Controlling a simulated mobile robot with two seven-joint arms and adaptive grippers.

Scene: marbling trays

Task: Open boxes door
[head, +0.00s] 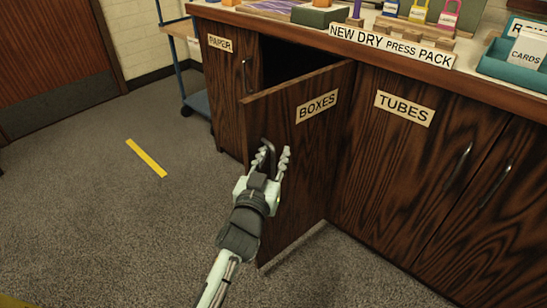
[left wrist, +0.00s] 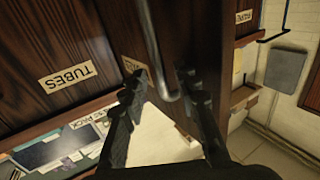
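The boxes door (head: 308,140) is dark wood with a BOXES label (head: 317,106). It stands partly open, swung out from the cabinet, with a dark gap behind its top edge. Its grey handle (head: 268,147) sits near the free left edge and also shows in the left wrist view (left wrist: 152,40). My left gripper (head: 273,158) is at this handle, its fingers apart on either side of the handle's end. In the left wrist view the gripper (left wrist: 160,84) shows gaps between fingers and handle. My right gripper is not in view.
The paper door (head: 222,80) on the left and the tubes door (head: 405,150) on the right are closed. The countertop (head: 300,33) above holds padlocks and a teal cards tray (head: 505,68). A blue cart (head: 198,102) stands behind left.

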